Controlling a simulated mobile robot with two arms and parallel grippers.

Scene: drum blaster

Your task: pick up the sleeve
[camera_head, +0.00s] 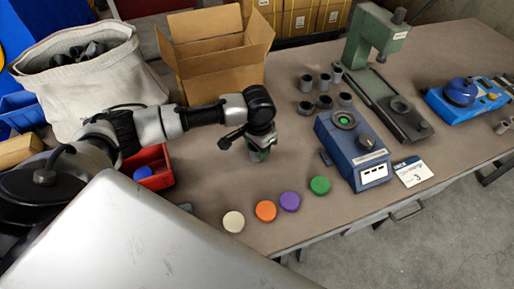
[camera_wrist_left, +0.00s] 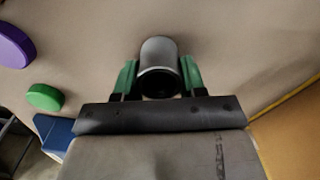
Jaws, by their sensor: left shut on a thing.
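In the left wrist view a grey cylindrical sleeve (camera_wrist_left: 159,56) sits between the two green fingers of my left gripper (camera_wrist_left: 158,76). The fingers are closed on its sides, and its dark open end faces the gripper. In the head view my left gripper (camera_head: 258,154) is low over the table, between the cardboard box and the coloured discs. The sleeve there is mostly hidden by the gripper. I cannot tell whether the sleeve touches the table. More grey sleeves (camera_head: 325,102) stand in a group to the right. My right gripper is not in view.
Cream, orange, purple (camera_head: 290,201) and green (camera_head: 320,185) discs lie along the front edge. A blue device (camera_head: 352,150) and a green press (camera_head: 375,50) stand right. An open cardboard box (camera_head: 215,60), a cloth bag (camera_head: 90,85) and a red bin (camera_head: 160,170) are behind and left.

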